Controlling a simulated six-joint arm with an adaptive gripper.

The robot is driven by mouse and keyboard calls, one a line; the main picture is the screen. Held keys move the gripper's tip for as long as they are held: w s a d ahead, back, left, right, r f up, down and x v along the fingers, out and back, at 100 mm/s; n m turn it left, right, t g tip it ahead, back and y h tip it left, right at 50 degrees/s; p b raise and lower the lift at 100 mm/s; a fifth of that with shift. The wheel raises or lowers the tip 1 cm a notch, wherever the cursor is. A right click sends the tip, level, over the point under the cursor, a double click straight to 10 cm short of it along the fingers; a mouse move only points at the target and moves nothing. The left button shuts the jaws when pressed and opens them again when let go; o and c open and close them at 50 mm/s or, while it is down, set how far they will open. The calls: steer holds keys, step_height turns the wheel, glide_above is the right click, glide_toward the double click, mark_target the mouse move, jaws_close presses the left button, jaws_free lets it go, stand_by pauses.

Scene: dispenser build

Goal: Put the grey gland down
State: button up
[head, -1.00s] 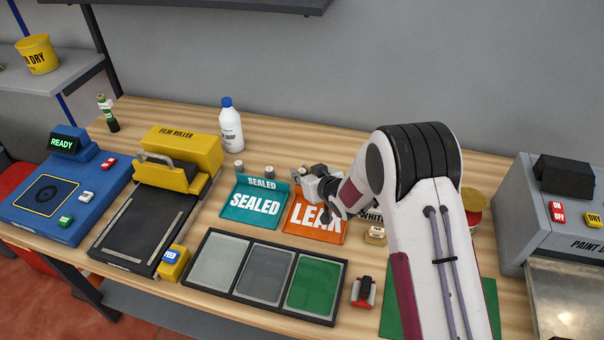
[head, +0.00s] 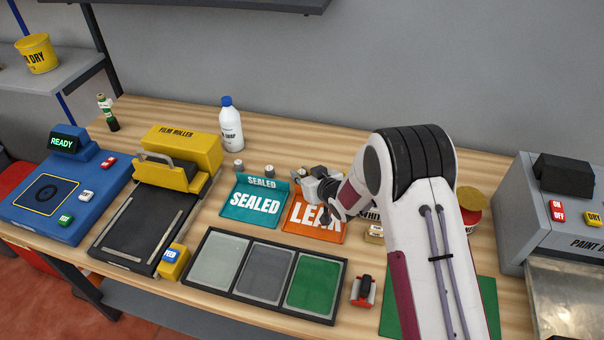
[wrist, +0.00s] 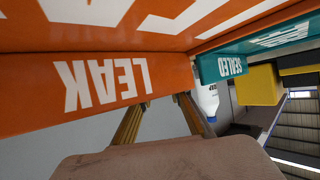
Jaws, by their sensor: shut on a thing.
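My gripper (head: 312,187) is low over the orange LEAK tray (head: 312,222), near its back edge, in the head view. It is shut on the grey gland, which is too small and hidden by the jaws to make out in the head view. In the wrist view the LEAK tray (wrist: 170,108) fills the upper left, upside down and close. Two brassy finger-like parts show below it. A blurred brownish-grey block covers the bottom middle, and I cannot tell whether it is the gland. Contact between gland and tray cannot be made out.
The teal SEALED tray (head: 255,203) stands directly left of the LEAK tray. Small grey cylinders (head: 269,171) stand behind it, and a white bottle (head: 230,127) farther back. A three-panel frame (head: 249,312) lies in front. The yellow film roller (head: 178,155) is at left.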

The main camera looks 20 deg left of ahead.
steer(key=o, duration=0.5)
steer(key=shift+s+d+f, duration=0.1)
steer(key=shift+s+f, duration=0.15)
steer(key=shift+f, duration=0.25)
steer(key=shift+c, duration=0.2)
steer(key=shift+o, duration=0.3)
steer(key=shift+s+f, duration=0.1)
steer(key=shift+f, duration=0.05)
steer(key=shift+r, duration=0.5)
steer(key=shift+s+d+r, duration=0.55)
steer(key=shift+r, duration=0.2)
steer(key=shift+v, duration=5)
steer(key=shift+w+r, duration=0.15)
